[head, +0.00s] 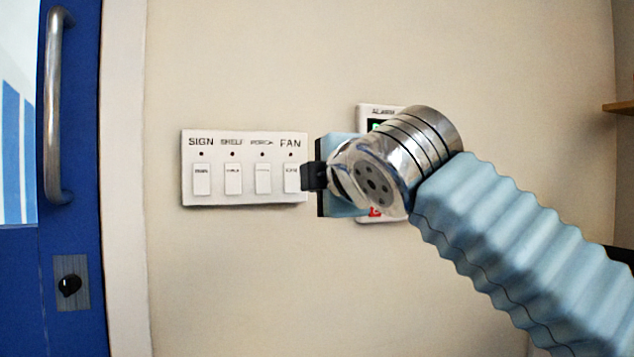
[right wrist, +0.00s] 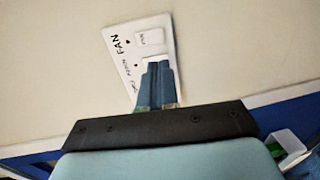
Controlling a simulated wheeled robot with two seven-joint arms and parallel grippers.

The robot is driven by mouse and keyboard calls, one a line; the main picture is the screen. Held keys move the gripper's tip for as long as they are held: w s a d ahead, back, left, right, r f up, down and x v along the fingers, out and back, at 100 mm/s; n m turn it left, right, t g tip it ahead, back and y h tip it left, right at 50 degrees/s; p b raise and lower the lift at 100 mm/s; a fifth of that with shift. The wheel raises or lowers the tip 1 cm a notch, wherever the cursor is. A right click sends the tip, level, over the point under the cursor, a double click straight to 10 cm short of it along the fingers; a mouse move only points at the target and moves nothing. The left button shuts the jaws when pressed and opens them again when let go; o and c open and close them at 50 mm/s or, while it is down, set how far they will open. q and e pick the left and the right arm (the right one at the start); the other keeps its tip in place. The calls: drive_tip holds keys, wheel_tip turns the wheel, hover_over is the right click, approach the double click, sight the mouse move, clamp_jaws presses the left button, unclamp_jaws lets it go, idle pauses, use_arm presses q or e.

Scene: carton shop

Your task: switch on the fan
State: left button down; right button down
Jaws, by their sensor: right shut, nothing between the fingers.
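A white switch panel (head: 245,190) on the wall carries a row of rocker switches labelled SIGN, SHELF, PORCH and FAN. The FAN switch (head: 291,179) is at the right end, with a small dark dot above it. In the right wrist view the FAN switch (right wrist: 150,37) shows clear of the fingers. My right gripper (right wrist: 158,68) is shut and empty there, its tips overlapping the switch beside FAN; I cannot tell if they touch. My left gripper is out of view.
An alarm panel (head: 380,110) with green and red parts is partly hidden behind my right wrist. A blue door (head: 75,225) with a metal handle (head: 54,105) and black knob (head: 69,285) is at the left. The wall below the panel is clear.

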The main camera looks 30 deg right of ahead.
sight(292, 189)
drive_tip(key=p+x, duration=0.1)
drive_tip(key=x, duration=1)
drive_tip(key=shift+w, duration=0.35)
drive_tip(key=shift+w+d+f+b, duration=0.1)
drive_tip(key=shift+w+f+b, duration=0.05)
drive_tip(key=shift+f+b, duration=0.35)
drive_tip(key=shift+w+r, duration=0.15)
drive_tip(key=shift+r, duration=0.2)
